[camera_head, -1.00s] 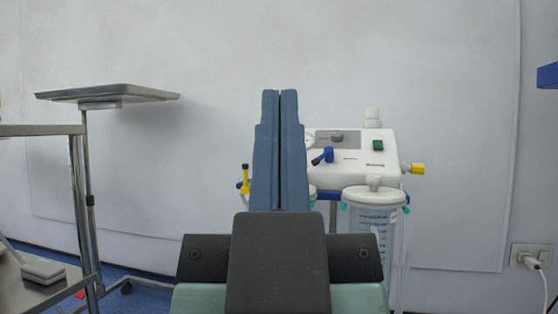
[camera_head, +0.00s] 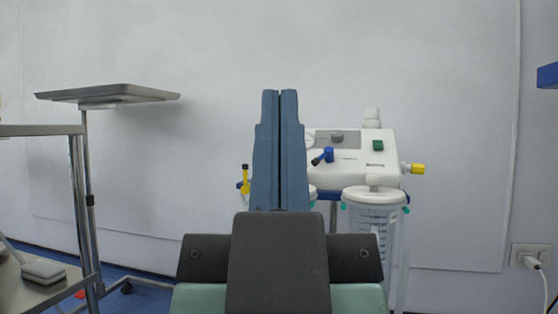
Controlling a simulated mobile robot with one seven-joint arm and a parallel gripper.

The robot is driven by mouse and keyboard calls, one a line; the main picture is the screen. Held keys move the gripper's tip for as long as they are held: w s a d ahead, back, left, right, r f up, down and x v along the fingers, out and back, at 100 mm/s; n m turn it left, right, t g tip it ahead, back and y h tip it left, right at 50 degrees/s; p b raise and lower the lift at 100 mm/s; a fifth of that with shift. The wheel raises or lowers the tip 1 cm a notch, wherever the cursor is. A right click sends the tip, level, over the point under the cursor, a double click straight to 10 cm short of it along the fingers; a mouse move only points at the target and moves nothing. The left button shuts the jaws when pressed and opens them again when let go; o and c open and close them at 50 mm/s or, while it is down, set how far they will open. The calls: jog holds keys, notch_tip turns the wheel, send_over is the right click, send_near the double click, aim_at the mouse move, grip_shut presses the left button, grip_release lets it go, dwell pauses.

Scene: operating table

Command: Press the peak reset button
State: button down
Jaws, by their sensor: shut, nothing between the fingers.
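No button with a readable "peak reset" label shows. A white medical unit (camera_head: 350,168) stands at centre right against the wall.
Upright-looking blue pads (camera_head: 266,150) stand at centre, behind a dark block in the foreground. A clear suction jar (camera_head: 373,215) hangs below the unit. A metal tray stand (camera_head: 110,92) and a steel trolley (camera_head: 40,130) are at left. A wall socket (camera_head: 529,255) is at right.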

notch_tip(320, 180, up, 32)
jog(key=p, duration=3.2)
